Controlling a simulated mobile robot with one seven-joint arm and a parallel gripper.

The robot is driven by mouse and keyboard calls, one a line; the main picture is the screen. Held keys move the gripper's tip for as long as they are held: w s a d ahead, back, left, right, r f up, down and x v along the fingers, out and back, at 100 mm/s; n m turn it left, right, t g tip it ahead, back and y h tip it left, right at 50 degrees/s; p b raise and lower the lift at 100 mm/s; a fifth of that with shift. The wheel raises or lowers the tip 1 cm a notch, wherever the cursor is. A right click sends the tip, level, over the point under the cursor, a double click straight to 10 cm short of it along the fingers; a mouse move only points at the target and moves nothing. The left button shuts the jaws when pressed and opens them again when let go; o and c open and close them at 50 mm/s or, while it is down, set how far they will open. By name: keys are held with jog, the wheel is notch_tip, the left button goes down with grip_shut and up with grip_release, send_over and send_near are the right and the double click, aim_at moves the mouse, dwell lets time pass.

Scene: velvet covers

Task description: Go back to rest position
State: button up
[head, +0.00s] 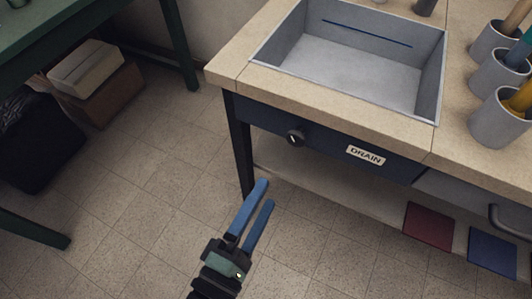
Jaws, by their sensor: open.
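My gripper (261,196) shows at the bottom middle of the head view, with two long blue fingers pointing up and slightly right. The fingers are apart with nothing between them, so it is open and empty. It appears in front of the tiled floor, near the front left leg of the sink counter. My gripper looks clear of the counter in this picture, though the exact distance is hard to tell.
A counter (225,67) with a grey sink (345,70) fills the upper right. Its front has a knob (295,138) and a DRAIN label (366,155). Grey cups (497,119) stand at right. A green table (55,22) is at left. Floor between (150,170) is clear.

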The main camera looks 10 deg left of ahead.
jog(key=w+d+r+m+t, duration=0.1)
jog(key=w+r+m, duration=0.35)
jog(key=r, duration=0.45)
jog(key=w+d+r+m+t+y, duration=0.15)
jog(key=w+r+m, duration=0.3)
jog(key=r, duration=0.45)
jog(key=w+d+r+m+t, duration=0.1)
jog(key=w+r+m, duration=0.35)
jog(key=r, duration=0.55)
jog(key=s+r+m+t+y, duration=0.1)
jog(key=s+r+t+y, duration=0.2)
jog(key=r, duration=0.8)
jog(key=s+r+m+t+y, duration=0.15)
jog(key=s+r+t, duration=0.35)
jog(key=r, duration=0.6)
notch_tip(320, 180, up, 27)
jog(key=g+p, duration=0.1)
jog(key=p, duration=2.6)
jog(key=shift+d+f+p, duration=0.2)
jog(key=shift+p, duration=0.1)
